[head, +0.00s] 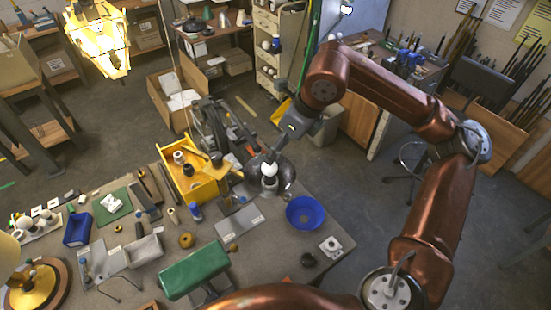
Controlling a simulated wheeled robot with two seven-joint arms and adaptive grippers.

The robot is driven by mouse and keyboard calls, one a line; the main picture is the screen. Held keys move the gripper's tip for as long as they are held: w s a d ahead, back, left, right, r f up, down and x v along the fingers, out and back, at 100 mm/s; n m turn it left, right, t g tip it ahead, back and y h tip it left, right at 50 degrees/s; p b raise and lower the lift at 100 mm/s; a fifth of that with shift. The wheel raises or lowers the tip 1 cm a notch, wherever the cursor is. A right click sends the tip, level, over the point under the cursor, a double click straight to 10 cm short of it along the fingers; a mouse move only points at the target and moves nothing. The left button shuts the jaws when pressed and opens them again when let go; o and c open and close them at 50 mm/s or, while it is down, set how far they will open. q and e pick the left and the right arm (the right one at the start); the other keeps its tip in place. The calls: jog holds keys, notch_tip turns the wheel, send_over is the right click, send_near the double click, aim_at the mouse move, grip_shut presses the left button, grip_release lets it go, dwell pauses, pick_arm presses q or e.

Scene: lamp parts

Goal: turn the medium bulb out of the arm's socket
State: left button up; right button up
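The white bulb (268,169) stands upright at the dark, bowl-shaped head (286,175) of the lamp's arm, near the back edge of the bench. Its lower end and the socket are too small to make out. My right gripper (271,156) reaches down from the upper right, its fingertips at the top of the bulb. Whether the fingers touch or grip the bulb is too small to tell. My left gripper is not in view.
A yellow bin (203,189) stands left of the bulb, and a blue bowl (305,224) lies to its right. A green padded block (194,269), a grey plate (239,222) and several small parts lie nearer on the bench. A lit lantern (98,38) hangs upper left.

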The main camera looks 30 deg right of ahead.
aim_at(269, 168)
jog(key=f+b, duration=0.2)
jog(key=f, duration=0.1)
jog(key=f+b, duration=0.1)
jog(key=f, duration=0.1)
jog(key=shift+w, duration=0.35)
jog(key=x, duration=0.5)
jog(key=shift+w+a+f+p, duration=0.1)
jog(key=shift+w+f+p, duration=0.1)
jog(key=shift+p, duration=0.2)
jog(key=shift+x, duration=0.8)
jog(key=c, duration=1.1)
